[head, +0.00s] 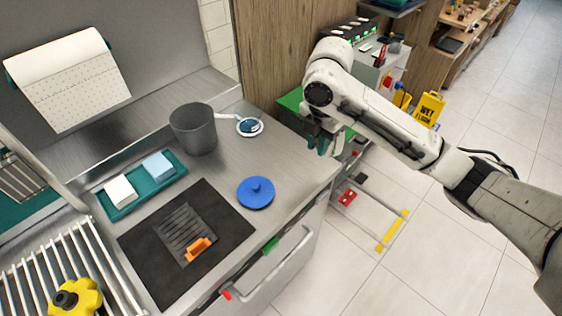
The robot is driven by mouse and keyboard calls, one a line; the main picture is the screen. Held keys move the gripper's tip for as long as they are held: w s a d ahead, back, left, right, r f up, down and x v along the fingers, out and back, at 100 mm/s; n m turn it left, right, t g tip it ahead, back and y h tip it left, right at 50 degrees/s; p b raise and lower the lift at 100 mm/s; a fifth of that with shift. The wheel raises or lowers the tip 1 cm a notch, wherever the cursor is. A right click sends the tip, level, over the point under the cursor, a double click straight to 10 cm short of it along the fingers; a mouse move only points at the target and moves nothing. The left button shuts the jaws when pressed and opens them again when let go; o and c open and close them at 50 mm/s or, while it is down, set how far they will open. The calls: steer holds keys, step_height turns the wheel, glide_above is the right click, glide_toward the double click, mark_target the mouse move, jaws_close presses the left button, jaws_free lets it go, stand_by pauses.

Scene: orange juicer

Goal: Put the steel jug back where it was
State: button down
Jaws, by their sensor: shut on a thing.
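My gripper (322,143) shows in the head view at the right edge of the steel counter, its teal fingertips pointing down. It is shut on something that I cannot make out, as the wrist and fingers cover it. A grey, open-topped cylindrical vessel (193,130) stands upright on the counter, to the left of my gripper and well apart from it. I cannot tell whether this vessel is the steel jug. No other jug is clearly visible.
A blue knobbed lid (256,193), a small white dish (249,127), a teal tray (134,205) with two sponges, and a black mat (148,240) lie on the counter (290,165). A green surface (291,101) lies behind my gripper. Counter near the lid is bare.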

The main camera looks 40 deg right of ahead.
steer(key=shift+w+a+f+b, duration=0.25)
steer(key=shift+w+f+b, duration=0.55)
steer(key=shift+w+f, duration=1.15)
steer(key=shift+w+a+f+b, duration=0.25)
steer(key=shift+w+f+b, duration=0.85)
steer(key=shift+w, duration=1.4)
steer(key=shift+w+a+f+b, duration=0.25)
steer(key=shift+w+f+b, duration=0.3)
steer(key=shift+w+f, duration=1.55)
steer(key=shift+w+f+p, duration=0.2)
steer(key=shift+f+p, duration=0.4)
steer(key=shift+f, duration=0.7)
steer(key=shift+f, duration=0.15)
steer(key=c, duration=1)
jaws_free()
step_height(320, 180, up, 12)
steer(key=p, duration=0.4)
